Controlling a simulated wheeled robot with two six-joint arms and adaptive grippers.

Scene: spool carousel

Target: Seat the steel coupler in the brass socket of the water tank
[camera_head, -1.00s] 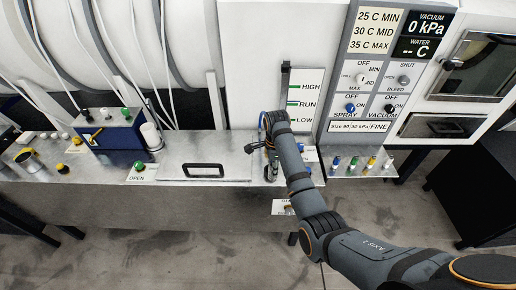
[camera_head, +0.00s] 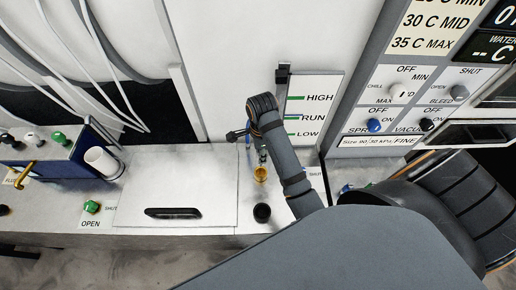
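A small brass-coloured ring (camera_head: 260,174), which looks like the brass socket, sits on the pale bench top below the level gauge. A small metallic upright piece (camera_head: 262,155) stands just above it in the picture, between the ring and my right wrist. It may be the steel coupler, but it is too small to be sure, and I cannot tell whether it touches the ring. My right gripper (camera_head: 240,135) is at the end of the arm from the lower right, mostly hidden by its own wrist. Its fingers cannot be made out. My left gripper is out of view.
A black round cup or port (camera_head: 262,213) lies in front of the brass ring. A lid with a black handle (camera_head: 173,213) is to the left. A blue box (camera_head: 97,150) stands at left.

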